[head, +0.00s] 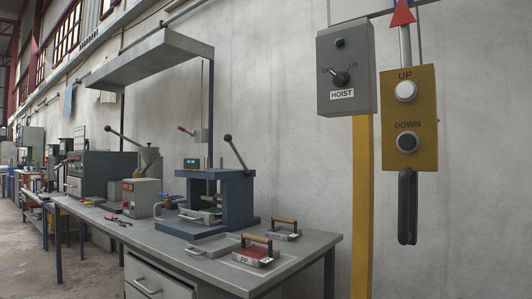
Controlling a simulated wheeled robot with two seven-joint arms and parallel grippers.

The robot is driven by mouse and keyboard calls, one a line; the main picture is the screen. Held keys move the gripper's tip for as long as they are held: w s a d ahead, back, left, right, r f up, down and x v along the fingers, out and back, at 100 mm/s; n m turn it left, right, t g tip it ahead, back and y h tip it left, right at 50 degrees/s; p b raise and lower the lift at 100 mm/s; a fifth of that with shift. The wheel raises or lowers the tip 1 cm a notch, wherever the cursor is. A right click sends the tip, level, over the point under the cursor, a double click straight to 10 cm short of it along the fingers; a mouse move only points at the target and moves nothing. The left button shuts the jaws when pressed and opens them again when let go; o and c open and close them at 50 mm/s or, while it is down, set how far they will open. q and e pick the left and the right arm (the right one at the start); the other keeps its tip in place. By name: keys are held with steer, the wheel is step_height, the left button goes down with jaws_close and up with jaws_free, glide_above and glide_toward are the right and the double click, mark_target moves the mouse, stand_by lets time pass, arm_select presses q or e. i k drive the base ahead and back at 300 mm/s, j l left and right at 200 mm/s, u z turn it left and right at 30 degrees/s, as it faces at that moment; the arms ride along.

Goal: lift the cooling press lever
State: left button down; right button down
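A blue-grey bench press (238,198) stands on the workbench in the middle of the head view. A lever (237,154) with a black ball knob rises from its top and leans up to the left. A second lever (124,138) with a dark knob slants up to the left from a grey machine with a hopper (148,160). No label tells which of these is the cooling press. The press has a small lit display (192,163) on its upper left. Neither of my grippers is in view.
Two wooden-handled plates, one marked PP (256,254), sit at the near end of the grey workbench (310,248). A grey hoist box (346,75) on a yellow post (362,200) and a yellow UP/DOWN pendant (408,118) stand at right. A hood (150,58) overhangs the bench.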

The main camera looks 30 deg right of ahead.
mark_target(227, 138)
steer(key=i+j+z, duration=0.25)
steer(key=z, duration=0.25)
steer(key=i+j+z, duration=0.25)
steer(key=j+z, duration=0.25)
steer(key=l, duration=0.15)
